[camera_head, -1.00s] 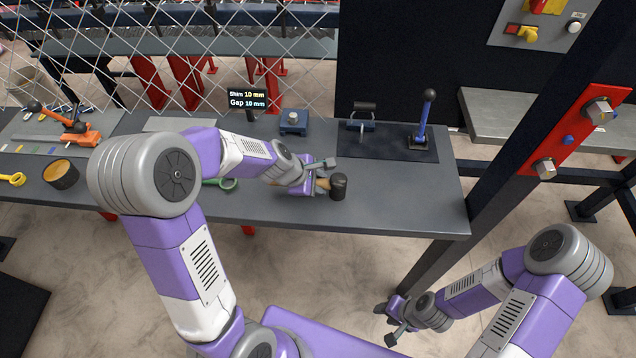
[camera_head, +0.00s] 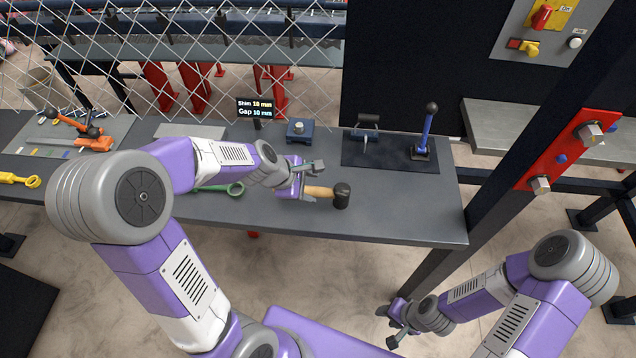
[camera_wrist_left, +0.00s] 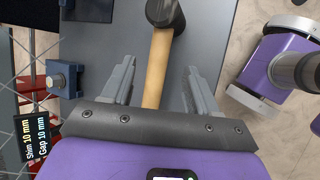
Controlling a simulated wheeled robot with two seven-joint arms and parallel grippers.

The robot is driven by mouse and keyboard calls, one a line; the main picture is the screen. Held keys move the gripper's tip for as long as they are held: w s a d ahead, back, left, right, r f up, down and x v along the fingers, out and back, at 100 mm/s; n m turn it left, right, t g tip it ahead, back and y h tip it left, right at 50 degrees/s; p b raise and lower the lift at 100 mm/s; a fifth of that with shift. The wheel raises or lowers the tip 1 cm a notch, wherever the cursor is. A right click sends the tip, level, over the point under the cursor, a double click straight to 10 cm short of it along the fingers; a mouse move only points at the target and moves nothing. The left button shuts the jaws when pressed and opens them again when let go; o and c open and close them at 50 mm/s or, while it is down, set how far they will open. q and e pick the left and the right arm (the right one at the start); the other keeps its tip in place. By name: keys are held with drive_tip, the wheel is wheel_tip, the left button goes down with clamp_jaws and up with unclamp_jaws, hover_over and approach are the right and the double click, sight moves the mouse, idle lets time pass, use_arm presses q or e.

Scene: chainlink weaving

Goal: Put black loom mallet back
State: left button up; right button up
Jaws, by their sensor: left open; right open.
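The black loom mallet has a black head (camera_head: 342,195) and a pale wooden handle (camera_head: 319,191). It lies on the grey bench near its front edge, head to the right. My left gripper (camera_head: 311,184) is open at the handle's left end. In the left wrist view the handle (camera_wrist_left: 157,70) runs between the open fingers of the left gripper (camera_wrist_left: 158,85), with gaps on both sides, and the head (camera_wrist_left: 166,15) lies beyond them. My right gripper (camera_head: 392,325) is open and empty, low in front of the bench.
On the bench (camera_head: 400,205) stand a blue block device (camera_head: 300,131), a small display (camera_head: 255,108), and a dark mat (camera_head: 385,157) with a blue lever (camera_head: 427,130). A green wrench (camera_head: 225,188) lies left of the gripper. A dark post (camera_head: 490,190) rises at the bench's right end.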

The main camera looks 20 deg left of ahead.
use_arm(q)
drive_tip(key=p+v, duration=0.1)
drive_tip(key=v, duration=0.3)
drive_tip(key=shift+s+r, duration=0.1)
idle(0.4)
